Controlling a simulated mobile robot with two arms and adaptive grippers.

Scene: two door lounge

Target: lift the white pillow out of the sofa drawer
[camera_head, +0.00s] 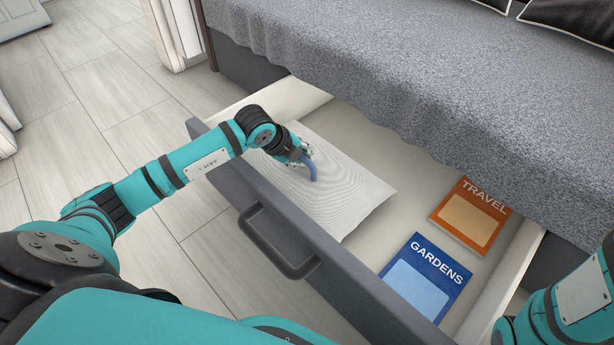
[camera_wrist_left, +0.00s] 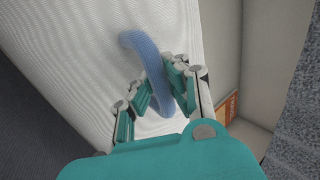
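The white pillow (camera_head: 335,190) lies in the left part of the open sofa drawer (camera_head: 415,158), with fine ridged lines on its cover. A blue loop handle (camera_head: 311,170) stands up from its top. My left gripper (camera_head: 303,158) is over the pillow at this loop. In the left wrist view, the fingers (camera_wrist_left: 163,88) are close together on either side of the blue loop (camera_wrist_left: 136,43) and appear to pinch it, with the pillow (camera_wrist_left: 80,85) beneath. The arm hides part of the pillow. My right gripper is out of view; only part of its arm shows at bottom right.
An orange "TRAVEL" book (camera_head: 470,216) and a blue "GARDENS" book (camera_head: 427,277) lie in the drawer's right part. The grey drawer front (camera_head: 330,262) has a dark handle (camera_head: 275,243). The grey sofa seat (camera_head: 440,75) overhangs the drawer's back. Tiled floor lies left.

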